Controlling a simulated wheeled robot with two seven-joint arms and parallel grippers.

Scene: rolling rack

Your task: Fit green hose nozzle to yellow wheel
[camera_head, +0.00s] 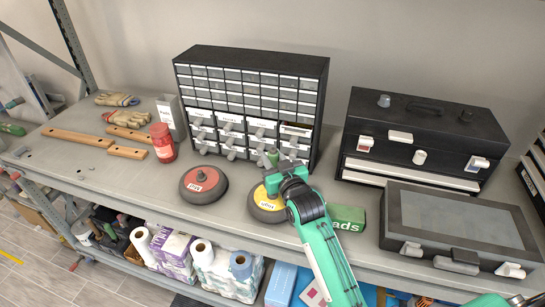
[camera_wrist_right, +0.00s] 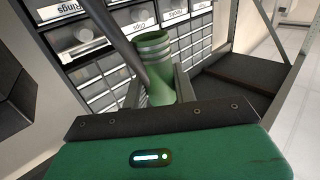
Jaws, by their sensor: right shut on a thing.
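The yellow wheel (camera_head: 262,198), a yellow disc with a dark tyre and a label, lies flat on the grey shelf in the head view. My right gripper (camera_head: 272,178) is over its back right part and hides some of it. The gripper is shut on the green hose nozzle (camera_head: 272,157), which sticks up above the jaws. In the right wrist view, the green hose nozzle (camera_wrist_right: 155,65) shows its ribbed end between the fingers of my right gripper (camera_wrist_right: 160,88). Whether the nozzle touches the wheel is hidden. My left gripper is not in view.
A red wheel (camera_head: 203,184) lies to the left. A black drawer cabinet (camera_head: 322,95) stands close behind, with one drawer (camera_head: 297,130) partly out. A green box (camera_head: 347,217) is just right of my arm. Toolboxes (camera_head: 425,120) fill the right. A red jar (camera_head: 162,143) stands left.

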